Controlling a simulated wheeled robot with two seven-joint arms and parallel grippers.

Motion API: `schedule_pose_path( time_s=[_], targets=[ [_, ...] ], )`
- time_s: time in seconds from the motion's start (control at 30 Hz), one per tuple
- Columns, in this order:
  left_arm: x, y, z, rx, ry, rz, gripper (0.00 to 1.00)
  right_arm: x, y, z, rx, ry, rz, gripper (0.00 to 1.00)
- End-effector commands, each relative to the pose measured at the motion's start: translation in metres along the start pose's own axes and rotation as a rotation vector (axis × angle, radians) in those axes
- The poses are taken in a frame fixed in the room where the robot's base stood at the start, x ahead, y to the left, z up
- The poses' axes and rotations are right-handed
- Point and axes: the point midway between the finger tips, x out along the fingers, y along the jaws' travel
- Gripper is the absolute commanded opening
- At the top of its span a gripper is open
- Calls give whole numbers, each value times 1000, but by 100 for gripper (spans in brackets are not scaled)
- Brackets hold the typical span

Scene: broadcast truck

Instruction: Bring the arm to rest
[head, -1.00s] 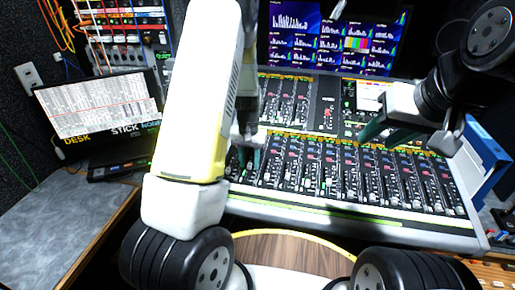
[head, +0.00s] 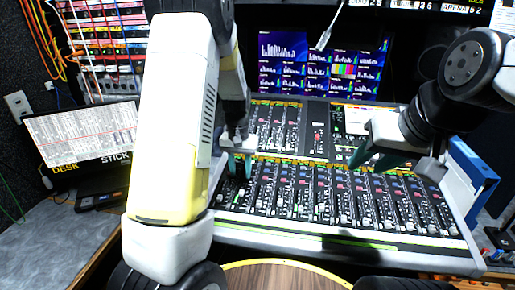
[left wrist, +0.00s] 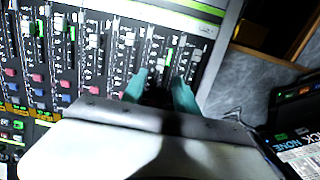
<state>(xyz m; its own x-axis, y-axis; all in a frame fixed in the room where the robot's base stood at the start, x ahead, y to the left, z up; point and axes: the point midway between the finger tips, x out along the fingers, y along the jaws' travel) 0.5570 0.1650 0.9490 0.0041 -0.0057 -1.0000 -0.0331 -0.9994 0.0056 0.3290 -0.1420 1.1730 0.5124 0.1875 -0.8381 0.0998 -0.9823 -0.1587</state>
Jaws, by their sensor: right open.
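My left gripper (head: 240,166) is over the left part of the mixing console (head: 340,238), near the upper end of its fader rows. In the left wrist view its two teal fingers (left wrist: 160,80) stand apart above the fader strips (left wrist: 100,50). I see nothing held between them. I cannot tell whether the fingertips touch the console. My left arm's white and yellow link hides part of the console's left side. My right gripper (head: 372,158) is open and empty above the right half of the console, its teal fingers pointing left.
A monitor wall (head: 315,65) stands behind the console. A laptop (head: 85,135) sits on the grey desk (head: 45,235) at left, below a patch bay (head: 105,45) with cables. A blue and white binder (head: 470,180) stands at the console's right. A round wooden top (head: 285,277) is in front.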

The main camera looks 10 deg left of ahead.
Motion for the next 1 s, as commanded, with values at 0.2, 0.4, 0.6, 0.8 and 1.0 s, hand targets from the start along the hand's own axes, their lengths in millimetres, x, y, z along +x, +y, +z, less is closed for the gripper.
schedule_pose_path(
  time_s=[0.2,0.4,0.6,0.8,1.0],
  targets=[
    [-62,8,24,-15,88,77,36,0,0,0,0,0,0,40],
    [-134,17,71,-15,212,154,36,0,0,0,0,0,0,40],
    [-187,23,130,-1,339,191,36,0,0,0,0,0,0,40],
    [-217,29,187,15,462,190,36,0,0,0,0,0,0,40],
    [-224,31,220,22,531,173,36,0,0,0,0,0,0,40]
  ],
)
